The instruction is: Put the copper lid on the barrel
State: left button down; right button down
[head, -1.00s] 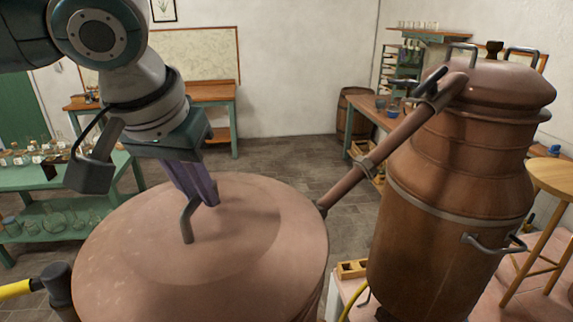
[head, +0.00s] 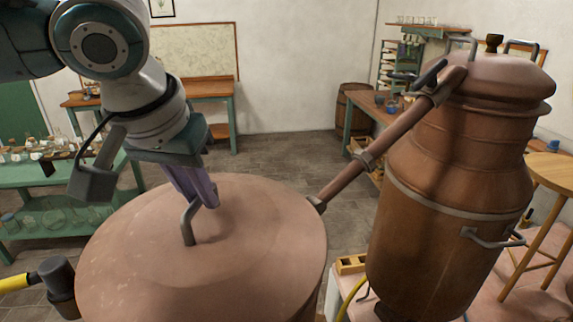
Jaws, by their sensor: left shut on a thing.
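The copper lid (head: 250,262) is a wide, shallow copper disc in the lower middle of the head view. It sits over the top of the barrel, whose body is mostly hidden beneath it; I cannot tell whether it is fully seated. A grey bent handle (head: 187,222) stands on the lid's top. My left gripper (head: 207,202) comes down from the upper left, and its purple fingers are shut on the handle. My right gripper is not in view.
A large copper still (head: 450,200) stands at the right, with a slanting copper pipe (head: 385,145) reaching toward the lid's edge. A black and yellow fitting (head: 57,280) is at lower left. A green table with glassware (head: 75,172) is at left. The floor (head: 290,155) behind is clear.

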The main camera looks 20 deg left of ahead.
pick_arm(q)
jog(key=shift+f, duration=0.15)
dwell(0.5)
jog(key=c, duration=0.8)
grip_release()
jog(key=shift+f, duration=0.1)
